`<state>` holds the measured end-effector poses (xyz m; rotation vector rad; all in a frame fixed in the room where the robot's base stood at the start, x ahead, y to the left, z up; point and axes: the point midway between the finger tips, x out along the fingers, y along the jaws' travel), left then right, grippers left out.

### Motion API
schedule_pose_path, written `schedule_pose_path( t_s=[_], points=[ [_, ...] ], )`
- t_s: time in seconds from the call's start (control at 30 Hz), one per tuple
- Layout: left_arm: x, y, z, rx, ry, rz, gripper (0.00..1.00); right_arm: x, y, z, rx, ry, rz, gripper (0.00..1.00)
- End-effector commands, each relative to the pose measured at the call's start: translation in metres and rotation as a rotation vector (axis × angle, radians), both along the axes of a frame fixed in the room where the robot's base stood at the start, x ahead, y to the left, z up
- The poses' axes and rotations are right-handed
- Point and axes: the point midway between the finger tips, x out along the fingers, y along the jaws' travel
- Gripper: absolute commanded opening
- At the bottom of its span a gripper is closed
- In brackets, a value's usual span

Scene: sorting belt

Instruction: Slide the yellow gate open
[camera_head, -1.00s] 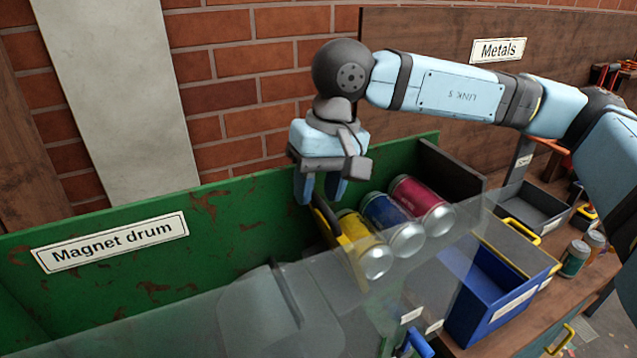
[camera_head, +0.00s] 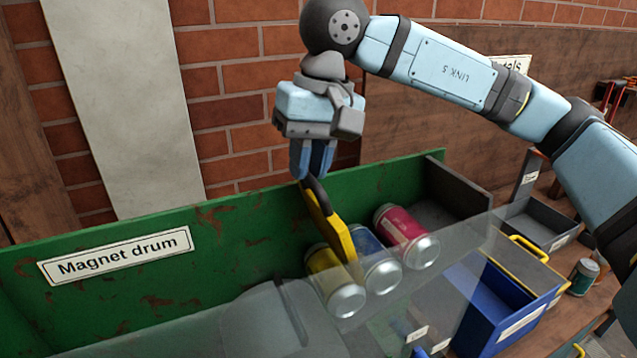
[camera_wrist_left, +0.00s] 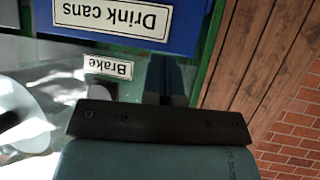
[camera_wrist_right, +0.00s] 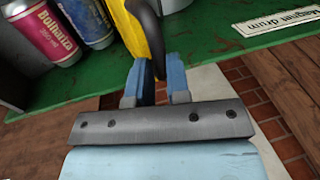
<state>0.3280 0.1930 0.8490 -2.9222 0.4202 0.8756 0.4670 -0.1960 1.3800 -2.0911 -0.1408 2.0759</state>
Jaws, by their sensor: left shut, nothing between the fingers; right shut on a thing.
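The right wrist view shows the gate (camera_wrist_right: 146,32) between the blue fingers of the right gripper (camera_wrist_right: 157,78). Its lower end is close to the cans; I cannot tell if it touches them. My left gripper (camera_wrist_left: 168,80) shows only in its own wrist view, shut and empty, near the "Brake" label.
A yellow can (camera_head: 335,281), a blue can (camera_head: 376,259) and a red can (camera_head: 406,236) lie side by side in the green trough (camera_head: 225,215), behind a clear front panel. A blue bin (camera_head: 497,300) and a grey bin (camera_head: 540,224) stand at the right.

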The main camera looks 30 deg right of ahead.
Motion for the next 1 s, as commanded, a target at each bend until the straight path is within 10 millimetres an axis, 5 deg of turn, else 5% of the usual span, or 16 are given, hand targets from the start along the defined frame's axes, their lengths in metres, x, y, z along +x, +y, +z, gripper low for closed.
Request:
schedule_pose_path(
  t_s=[0.27,0.3,0.4,0.77,1.0],
  points=[
    [0.000,0.000,0.000,0.000,0.000,0.000,0.00,0.000,0.001,0.002,0.002,-0.002,0.003,0.00],
    [0.000,0.000,0.000,0.000,0.001,0.000,0.00,0.000,0.001,0.002,0.002,-0.002,0.003,0.21],
    [0.000,0.000,-0.001,0.001,0.002,0.000,0.00,0.000,0.001,0.002,0.002,-0.002,0.002,0.40],
    [-0.001,0.000,-0.004,0.001,0.005,-0.001,0.00,0.000,-0.001,0.007,0.001,0.000,0.000,0.40],
    [-0.001,0.000,-0.012,0.001,0.004,-0.001,0.00,0.000,-0.009,0.050,0.003,-0.003,-0.001,0.40]
  ],
)
